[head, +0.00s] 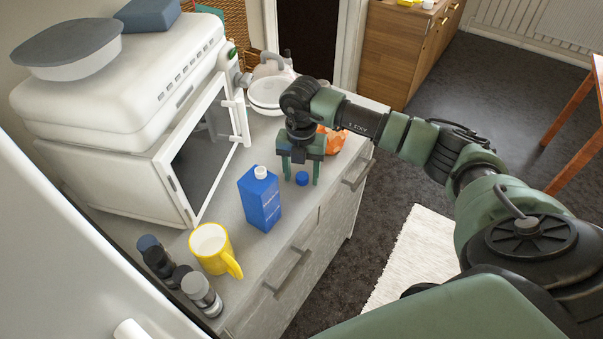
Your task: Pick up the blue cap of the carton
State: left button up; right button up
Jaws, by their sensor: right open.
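The small blue cap (302,179) lies on the grey counter, to the right of the blue carton (260,200). The carton stands upright with its white spout (260,172) showing uncapped. My right gripper (301,181) points down at the cap with its two green fingers apart and empty. One finger shows on each side of the cap in the picture. I cannot tell how far the fingertips are above the counter. My left gripper is not in view.
A yellow mug (214,249) and several dark and grey jars (200,293) stand on the counter's near left part. A white microwave (150,150) with its door open stands behind. Bowls (268,92) and an orange item (333,139) lie beyond my gripper.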

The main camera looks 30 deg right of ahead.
jog(key=shift+s, duration=0.1)
jog(key=c, duration=1.1)
grip_shut()
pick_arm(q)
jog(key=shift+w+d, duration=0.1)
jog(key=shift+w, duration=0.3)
pick_arm(e)
jog(key=shift+r, duration=0.1)
